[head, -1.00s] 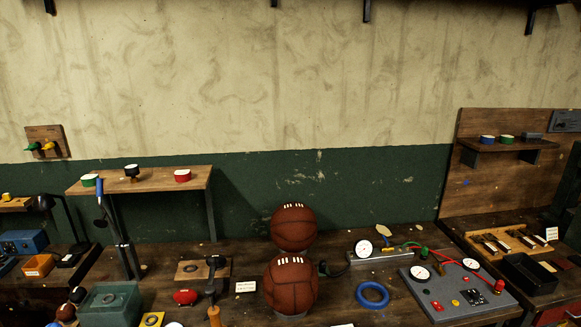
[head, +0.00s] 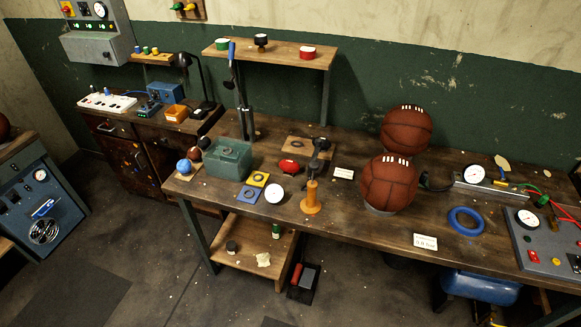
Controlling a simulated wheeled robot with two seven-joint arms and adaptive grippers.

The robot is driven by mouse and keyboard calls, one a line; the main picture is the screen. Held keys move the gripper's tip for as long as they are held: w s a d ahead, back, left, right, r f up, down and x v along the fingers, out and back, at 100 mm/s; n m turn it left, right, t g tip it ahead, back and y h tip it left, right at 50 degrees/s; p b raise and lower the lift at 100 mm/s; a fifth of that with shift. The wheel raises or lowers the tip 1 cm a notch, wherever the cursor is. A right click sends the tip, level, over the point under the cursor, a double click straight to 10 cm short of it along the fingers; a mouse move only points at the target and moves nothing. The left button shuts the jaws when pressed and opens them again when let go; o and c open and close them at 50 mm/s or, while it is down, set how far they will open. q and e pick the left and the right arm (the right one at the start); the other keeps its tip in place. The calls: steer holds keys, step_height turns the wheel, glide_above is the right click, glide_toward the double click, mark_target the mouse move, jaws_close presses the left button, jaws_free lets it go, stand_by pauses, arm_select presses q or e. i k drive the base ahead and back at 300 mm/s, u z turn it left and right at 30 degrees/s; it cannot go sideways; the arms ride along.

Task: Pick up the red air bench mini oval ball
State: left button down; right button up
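A small red oval object (head: 290,167), which looks like the red mini oval ball, lies on the wooden workbench (head: 330,215) in the head view. Neither of my grippers is in view.
Two brown leather balls (head: 388,186) stand right of the tool. A blue ring (head: 466,221) lies at right. A raised shelf (head: 280,57) stands behind. Open floor (head: 130,240) lies front left.

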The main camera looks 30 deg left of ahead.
mark_target(287, 165)
steer(key=k, duration=0.4)
steer(key=u, duration=1.95)
steer(key=i, duration=1.4)
steer(key=z, duration=0.55)
